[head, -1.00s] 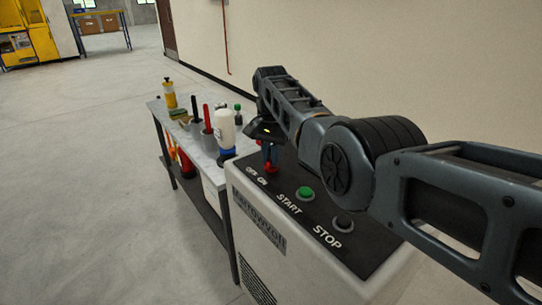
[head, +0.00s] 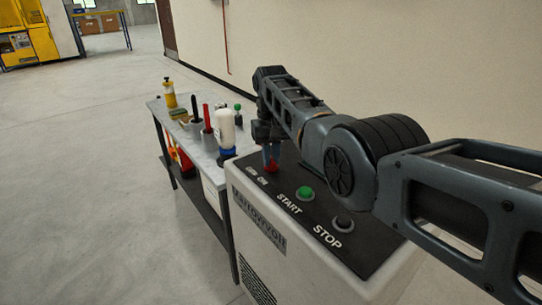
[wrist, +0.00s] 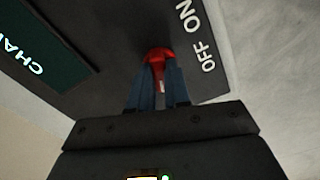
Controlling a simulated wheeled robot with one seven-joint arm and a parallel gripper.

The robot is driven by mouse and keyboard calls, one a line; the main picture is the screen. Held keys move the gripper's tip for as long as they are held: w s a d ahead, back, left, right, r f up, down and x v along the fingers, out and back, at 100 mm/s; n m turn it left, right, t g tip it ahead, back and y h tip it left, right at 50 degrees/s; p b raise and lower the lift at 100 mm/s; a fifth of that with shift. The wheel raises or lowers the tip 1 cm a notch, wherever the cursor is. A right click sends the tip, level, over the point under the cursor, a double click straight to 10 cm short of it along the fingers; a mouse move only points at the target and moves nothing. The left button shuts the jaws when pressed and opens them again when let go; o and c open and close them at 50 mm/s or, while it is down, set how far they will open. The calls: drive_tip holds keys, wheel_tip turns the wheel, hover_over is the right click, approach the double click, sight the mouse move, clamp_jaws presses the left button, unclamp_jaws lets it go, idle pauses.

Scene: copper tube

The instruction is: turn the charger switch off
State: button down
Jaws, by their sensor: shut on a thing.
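The charger (head: 262,262) is a pale cabinet with a dark sloping top panel. A red switch (head: 270,168) stands at the panel's far end beside the OFF ON lettering. In the wrist view the red switch (wrist: 159,54) sits between the blue fingertips, with OFF ON to its right. My gripper (head: 271,157) points down at the panel and is shut on the switch; its fingers also show in the wrist view (wrist: 160,72). The fingers hide part of the switch, and I cannot tell which label it points to.
A green START button (head: 305,193) and a dark STOP button (head: 343,221) sit on the same panel, below my arm. A bench (head: 160,104) with bottles and tools stands close behind the charger. Open floor lies to the left, a wall to the right.

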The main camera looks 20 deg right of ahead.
drive_tip(key=shift+n, duration=1.9)
drive_tip(key=c, duration=1.1)
unclamp_jaws()
wheel_tip(320, 180, up, 8)
drive_tip(key=shift+f, duration=0.1)
